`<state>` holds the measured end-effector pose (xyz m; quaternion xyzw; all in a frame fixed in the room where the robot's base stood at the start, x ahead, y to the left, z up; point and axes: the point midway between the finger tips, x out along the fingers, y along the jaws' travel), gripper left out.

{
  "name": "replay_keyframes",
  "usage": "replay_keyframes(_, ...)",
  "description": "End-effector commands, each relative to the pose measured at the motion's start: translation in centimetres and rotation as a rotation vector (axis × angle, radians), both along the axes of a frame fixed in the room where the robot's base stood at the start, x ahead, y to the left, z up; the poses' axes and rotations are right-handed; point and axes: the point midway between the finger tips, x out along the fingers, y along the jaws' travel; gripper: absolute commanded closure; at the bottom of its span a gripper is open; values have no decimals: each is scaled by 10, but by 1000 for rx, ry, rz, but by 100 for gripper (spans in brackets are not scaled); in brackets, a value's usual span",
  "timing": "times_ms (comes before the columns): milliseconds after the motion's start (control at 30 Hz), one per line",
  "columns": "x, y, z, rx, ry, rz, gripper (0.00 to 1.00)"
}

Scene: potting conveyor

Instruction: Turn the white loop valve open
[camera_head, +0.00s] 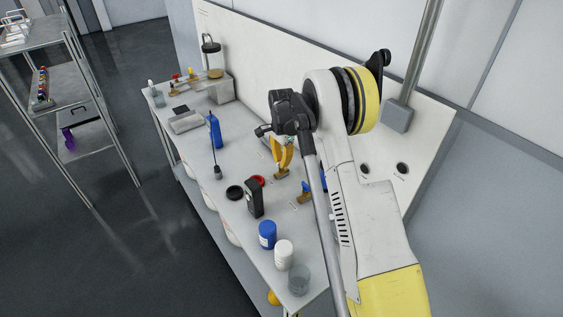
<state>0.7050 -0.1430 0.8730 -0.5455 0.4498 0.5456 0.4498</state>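I cannot pick out a white loop valve with certainty. A yellow loop-shaped piece on a brass-coloured base (282,173) stands on the bench just below my gripper, with a small pale part near its top. A blue-handled brass piece (304,196) stands nearer, partly behind my arm. My gripper (264,131) is dark and hangs above the bench near the yellow piece. Its fingers are small and partly hidden, so I cannot tell their opening or any contact. My arm covers part of the bench's right side.
The bench (205,160) holds a blue bottle (215,131), a black box-like device (254,198), a red ring (257,181), a blue jar (267,234), a white jar (284,254) and a clear beaker (299,279). A back panel (270,55) stands behind. A shelf rack (85,147) is left.

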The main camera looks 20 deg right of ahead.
Motion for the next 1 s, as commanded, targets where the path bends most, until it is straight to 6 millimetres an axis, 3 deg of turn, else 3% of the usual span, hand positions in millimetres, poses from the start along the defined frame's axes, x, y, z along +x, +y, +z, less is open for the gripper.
replay_keyframes(33, 0, 0, 0, 0, 1, 0, 76)
replay_keyframes(67, 0, 0, 0, 0, 1, 0, 68)
replay_keyframes(467, 0, 0, 8, 0, 0, 1, 68)
replay_keyframes(800, 0, 0, 78, 0, 0, 1, 68)
replay_keyframes(1000, 0, 0, 110, 0, 0, 0, 68)
